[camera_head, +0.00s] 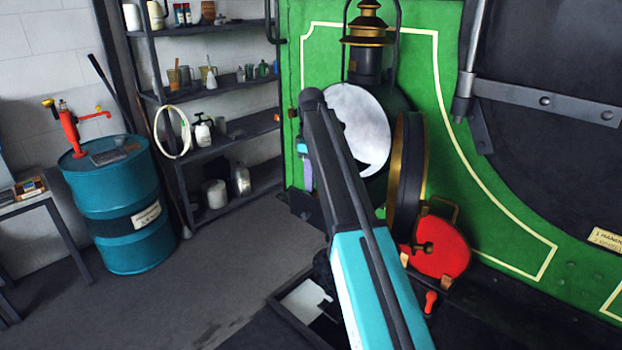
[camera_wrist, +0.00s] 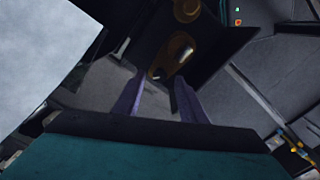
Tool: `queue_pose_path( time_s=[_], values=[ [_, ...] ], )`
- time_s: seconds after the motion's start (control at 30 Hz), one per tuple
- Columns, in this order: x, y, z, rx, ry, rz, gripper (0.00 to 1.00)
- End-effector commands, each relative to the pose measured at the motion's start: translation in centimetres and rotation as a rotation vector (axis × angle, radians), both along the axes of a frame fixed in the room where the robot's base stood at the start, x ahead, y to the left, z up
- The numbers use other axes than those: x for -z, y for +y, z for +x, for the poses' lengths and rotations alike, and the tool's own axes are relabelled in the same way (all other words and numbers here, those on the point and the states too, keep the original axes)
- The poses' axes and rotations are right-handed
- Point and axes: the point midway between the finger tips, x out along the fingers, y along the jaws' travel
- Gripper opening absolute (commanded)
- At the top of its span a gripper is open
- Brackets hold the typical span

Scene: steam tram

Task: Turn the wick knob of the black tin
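In the wrist view a black tin-like body (camera_wrist: 215,55) lies ahead of my gripper (camera_wrist: 160,80). It carries a round brass knob (camera_wrist: 187,9) at the top edge and an oval brass fitting (camera_wrist: 181,50) below; I cannot tell for certain which is the wick knob. My gripper's two purple fingers are apart, with nothing seen between them, and the oval fitting shows just beyond their tips. No contact is visible. In the head view my arm covers most of this area; a purple part of my gripper (camera_head: 307,172) shows left of the arm.
A black and brass lamp (camera_head: 368,60) with a pale reflector disc (camera_head: 358,125) stands open against the green panel (camera_head: 470,215). Its brass-rimmed door (camera_head: 408,175) and a red disc (camera_head: 440,247) are right of my arm. Shelves (camera_head: 240,135) and a blue drum (camera_head: 122,210) stand left.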

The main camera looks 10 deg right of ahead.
Motion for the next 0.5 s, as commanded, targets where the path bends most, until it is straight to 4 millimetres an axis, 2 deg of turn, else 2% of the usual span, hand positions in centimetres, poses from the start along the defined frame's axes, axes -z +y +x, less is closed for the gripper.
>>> queue_pose_path(
  time_s=[0.2, 0.5],
  values=[
    [1.3, 0.0, 0.0, 0.000, 0.000, 0.000, 0.38],
    [1.5, 0.0, 0.0, 0.000, -0.001, 0.000, 0.38]
  ],
)
